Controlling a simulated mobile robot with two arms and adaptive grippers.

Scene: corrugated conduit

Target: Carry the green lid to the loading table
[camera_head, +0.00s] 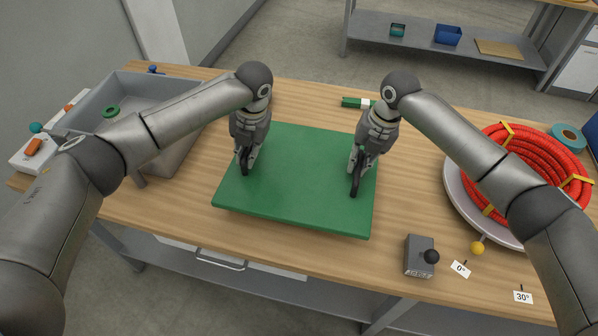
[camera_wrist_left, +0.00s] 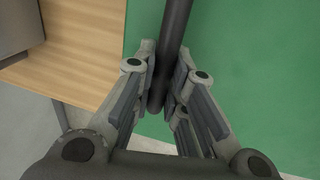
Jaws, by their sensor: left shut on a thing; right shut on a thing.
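The green lid (camera_head: 290,200) is a flat rectangular panel with dark bar handles, over the middle of the wooden-topped table (camera_head: 160,215). I cannot tell whether it rests on the wood or hangs just above it. My left gripper (camera_head: 245,165) is shut on the lid's left handle; in the left wrist view the fingers (camera_wrist_left: 162,88) close around the dark bar (camera_wrist_left: 175,30). My right gripper (camera_head: 356,172) is shut on the lid's right handle. I cannot tell for sure which table is the loading table.
A grey bin (camera_head: 183,88) stands at the left. A coil of red conduit (camera_head: 520,165) lies on a round plate at the right. A lever box (camera_head: 419,256) sits near the front edge. A green-and-white item (camera_head: 355,102) lies behind the lid. Another table with a shelf (camera_head: 420,42) stands beyond.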

